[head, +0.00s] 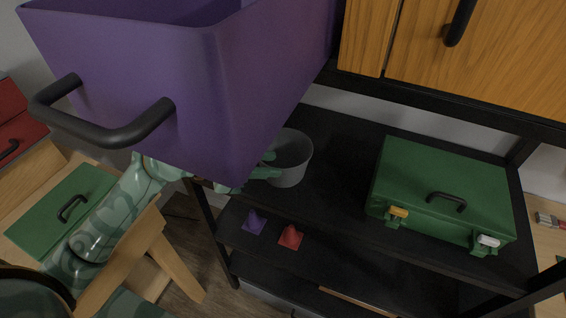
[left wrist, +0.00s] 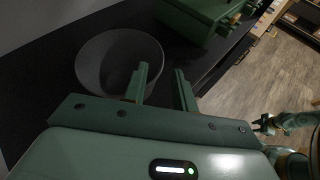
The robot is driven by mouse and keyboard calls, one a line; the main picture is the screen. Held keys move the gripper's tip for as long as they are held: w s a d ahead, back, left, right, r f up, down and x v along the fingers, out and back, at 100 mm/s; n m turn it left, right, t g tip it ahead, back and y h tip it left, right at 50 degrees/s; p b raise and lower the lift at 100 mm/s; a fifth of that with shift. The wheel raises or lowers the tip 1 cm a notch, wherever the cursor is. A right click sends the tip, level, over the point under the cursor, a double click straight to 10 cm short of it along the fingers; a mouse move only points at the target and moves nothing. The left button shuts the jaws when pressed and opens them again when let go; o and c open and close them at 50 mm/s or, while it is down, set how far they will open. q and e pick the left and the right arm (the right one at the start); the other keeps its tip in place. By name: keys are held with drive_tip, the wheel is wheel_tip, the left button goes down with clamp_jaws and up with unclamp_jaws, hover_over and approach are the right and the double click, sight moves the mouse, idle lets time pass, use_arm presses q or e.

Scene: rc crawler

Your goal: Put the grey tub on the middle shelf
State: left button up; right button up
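The grey tub (head: 293,158) stands upright on a black shelf board (head: 335,190), left of a green toolbox. The large purple bin hides part of it in the head view. My left gripper (head: 262,172) is at the tub's near left side, partly hidden by the bin. In the left wrist view the tub (left wrist: 112,62) is just ahead of the left gripper (left wrist: 161,82). Its fingers are apart; one overlaps the tub's outline and the other is outside its right edge. Contact cannot be told. My right gripper (left wrist: 264,124) appears small at the right; its fingers are unclear.
The green toolbox (head: 440,195) fills the shelf's right part. A purple piece (head: 254,222) and a red piece (head: 290,237) sit one level below. A wooden cabinet (head: 480,45) is above. Bare shelf lies between tub and toolbox.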

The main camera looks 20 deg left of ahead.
use_arm(q)
drive_tip(key=v, duration=0.7)
